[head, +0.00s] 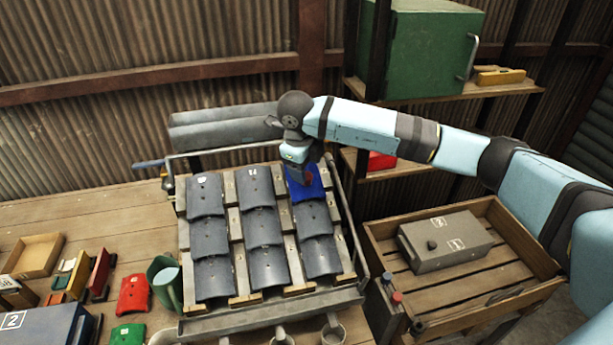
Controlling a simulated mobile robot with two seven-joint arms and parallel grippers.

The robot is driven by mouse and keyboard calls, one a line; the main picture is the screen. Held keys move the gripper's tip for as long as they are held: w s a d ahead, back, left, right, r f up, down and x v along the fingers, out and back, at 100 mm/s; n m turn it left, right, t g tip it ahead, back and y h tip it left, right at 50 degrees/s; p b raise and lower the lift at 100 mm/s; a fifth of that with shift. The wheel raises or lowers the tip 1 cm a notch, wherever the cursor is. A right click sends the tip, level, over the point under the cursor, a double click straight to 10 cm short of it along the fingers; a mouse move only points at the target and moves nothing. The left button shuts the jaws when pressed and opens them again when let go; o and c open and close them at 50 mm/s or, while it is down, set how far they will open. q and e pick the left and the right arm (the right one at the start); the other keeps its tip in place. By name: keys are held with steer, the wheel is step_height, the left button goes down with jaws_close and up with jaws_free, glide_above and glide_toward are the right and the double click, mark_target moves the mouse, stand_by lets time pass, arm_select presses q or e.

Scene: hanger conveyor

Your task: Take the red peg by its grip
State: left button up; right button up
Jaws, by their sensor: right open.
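A small red-topped piece (398,297), which looks like the red peg, stands at the near left corner of the wooden crate. It is too small to make out its grip clearly. My right gripper (298,178) points down over the blue tile (307,186) at the top of the rack's right column, well away from the red-topped piece. It is open, and its fingertips are hard to make out against the tile. My left gripper is out of view.
The sloped rack (242,270) holds columns of dark tiles. The wooden crate (425,322) at right holds a grey box (445,242). A red tile (133,293), a green tile (127,335) and a green jug (168,285) are on the bench (110,235).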

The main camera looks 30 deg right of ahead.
mark_target(307, 175)
steer(key=x, duration=0.3)
steer(key=shift+w+f+p, duration=0.15)
steer(key=shift+f+p, duration=0.1)
steer(key=shift+p, duration=0.1)
steer(key=c, duration=1)
steer(key=shift+o, duration=0.2)
steer(key=shift+r, duration=0.1)
steer(key=shift+r, duration=0.2)
steer(key=w+d+b+v, duration=0.1)
steer(key=v, duration=0.8)
steer(key=w+d+r+b+v, duration=0.1)
steer(key=d+b+v, duration=0.1)
steer(key=v, duration=0.8)
steer(key=shift+d+b, duration=0.25)
steer(key=shift+b, duration=0.05)
